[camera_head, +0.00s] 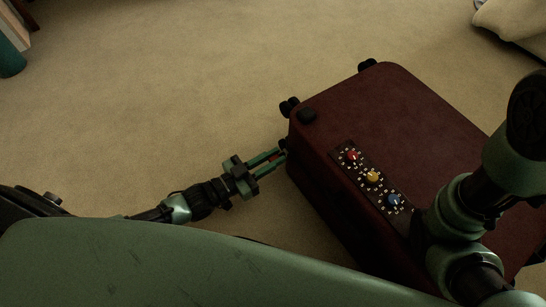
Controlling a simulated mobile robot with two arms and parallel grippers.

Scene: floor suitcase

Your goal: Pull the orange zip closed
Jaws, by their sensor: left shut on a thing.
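A dark red suitcase (400,110) lies on the carpet at the right. My left gripper (282,157) reaches in from the left, with its fingertips at the suitcase's left side near the upper left corner. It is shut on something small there. A small reddish spot shows between the fingers, and I take it for the orange zip's pull; the fingers and the dim light hide most of it. The rest of the zip cannot be made out on the dark side wall. My right arm covers the suitcase's right part; its gripper is out of view.
A panel with red (352,155), yellow (373,176) and blue (394,200) dials is on the suitcase's top. Black wheels (289,106) stick out at its far left end. Pale carpet (190,90) lies clear to the left. A pale cushion-like thing (515,20) is at the top right.

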